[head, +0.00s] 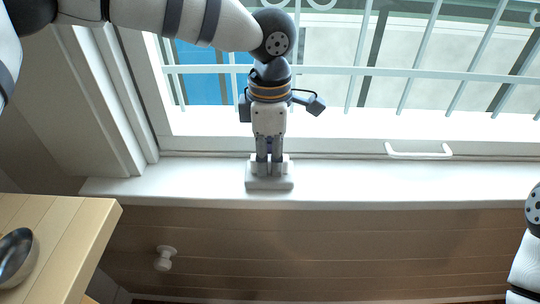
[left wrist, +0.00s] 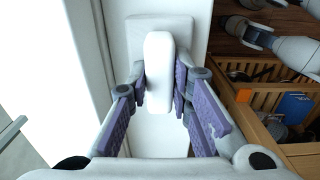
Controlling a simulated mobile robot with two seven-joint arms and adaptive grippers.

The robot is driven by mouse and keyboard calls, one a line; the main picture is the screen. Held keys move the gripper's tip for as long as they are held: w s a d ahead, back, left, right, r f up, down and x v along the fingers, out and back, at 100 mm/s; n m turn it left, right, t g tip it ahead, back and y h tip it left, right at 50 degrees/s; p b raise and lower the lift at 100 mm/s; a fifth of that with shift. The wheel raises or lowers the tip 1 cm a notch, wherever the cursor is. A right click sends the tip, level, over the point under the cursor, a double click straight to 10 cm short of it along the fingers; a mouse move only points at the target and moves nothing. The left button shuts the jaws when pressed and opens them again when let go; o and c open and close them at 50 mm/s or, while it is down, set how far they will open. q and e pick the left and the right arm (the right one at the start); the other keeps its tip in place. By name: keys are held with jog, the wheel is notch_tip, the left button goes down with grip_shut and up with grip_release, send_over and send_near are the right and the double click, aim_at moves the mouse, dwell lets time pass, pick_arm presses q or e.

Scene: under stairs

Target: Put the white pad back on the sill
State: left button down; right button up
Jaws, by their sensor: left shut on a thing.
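The white pad (head: 269,184) is at the sill's front edge, below my left gripper (head: 269,164). It looks flat and level and seems to rest on the sill (head: 390,176); I see no clear gap under it. In the left wrist view the pad shows as a square white plate (left wrist: 140,35) with a raised, rounded white bar (left wrist: 158,62). My left gripper (left wrist: 160,85) points down, with its purple fingers closed on the sides of that bar. The gripper of my right arm does not show; only a part of the arm is at the right edge of the head view.
The window has a white handle (head: 419,151) low on its frame and bars outside. The sill is clear to both sides. A light wooden top (head: 75,230) with a metal bowl (head: 15,257) is at lower left. A white knob (head: 165,258) sticks out of the brown boards below the sill.

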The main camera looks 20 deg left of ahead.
aim_at(270, 157)
pick_arm(q)
jog(key=c, duration=1.4)
grip_release()
jog(key=shift+c, duration=0.2)
notch_tip(270, 157, up, 12)
